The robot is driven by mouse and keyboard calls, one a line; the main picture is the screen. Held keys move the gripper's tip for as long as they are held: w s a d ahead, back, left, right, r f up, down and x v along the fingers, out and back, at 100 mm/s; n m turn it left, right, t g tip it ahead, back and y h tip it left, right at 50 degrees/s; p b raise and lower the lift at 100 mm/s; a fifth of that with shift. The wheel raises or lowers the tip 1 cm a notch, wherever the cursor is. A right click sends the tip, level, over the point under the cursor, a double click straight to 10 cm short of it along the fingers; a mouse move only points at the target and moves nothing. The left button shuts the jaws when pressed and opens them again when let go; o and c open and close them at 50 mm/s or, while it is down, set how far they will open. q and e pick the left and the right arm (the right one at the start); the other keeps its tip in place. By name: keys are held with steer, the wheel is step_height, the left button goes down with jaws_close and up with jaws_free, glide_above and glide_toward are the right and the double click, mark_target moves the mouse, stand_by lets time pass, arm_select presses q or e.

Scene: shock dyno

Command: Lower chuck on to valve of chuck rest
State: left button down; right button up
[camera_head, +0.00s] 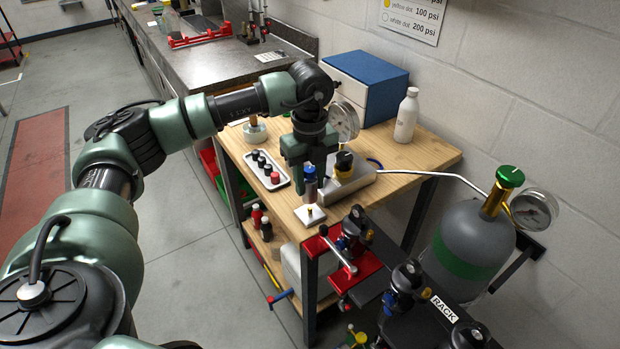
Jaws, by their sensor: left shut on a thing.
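My left gripper (309,169) points down over the wooden table. It is shut on the chuck (310,188), a small upright piece with a blue top and a darker lower part. The chuck rest (315,219) is a small white block at the table's front edge. Its short brass valve (309,210) stands up just below the chuck. I cannot tell whether the chuck's lower end touches the valve. The fingers partly hide the chuck's upper end. My right gripper is not in view.
A white tray (279,183) with several dark caps and a red one lies left of the gripper. A grey device with a black-and-yellow knob (344,161) stands close on the right, with a gauge (343,121) behind. A grey gas cylinder (467,247) stands right of the table.

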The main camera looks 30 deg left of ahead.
mark_target(309, 169)
arm_select(q)
steer(key=shift+f+b, duration=0.5)
steer(key=shift+f, duration=0.4)
steer(key=shift+f+b, duration=0.95)
steer(key=shift+f, duration=0.5)
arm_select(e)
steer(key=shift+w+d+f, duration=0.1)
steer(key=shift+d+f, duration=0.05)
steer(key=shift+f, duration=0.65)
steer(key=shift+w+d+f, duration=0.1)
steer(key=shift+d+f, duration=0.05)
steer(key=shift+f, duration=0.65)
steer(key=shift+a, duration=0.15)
arm_select(q)
steer(key=c, duration=0.9)
jaws_free()
steer(key=shift+r, duration=0.1)
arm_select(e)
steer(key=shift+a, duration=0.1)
arm_select(q)
step_height(309, 169, up, 7)
steer(key=shift+f+b, duration=0.2)
steer(key=shift+b, duration=0.45)
steer(key=shift+r, duration=0.55)
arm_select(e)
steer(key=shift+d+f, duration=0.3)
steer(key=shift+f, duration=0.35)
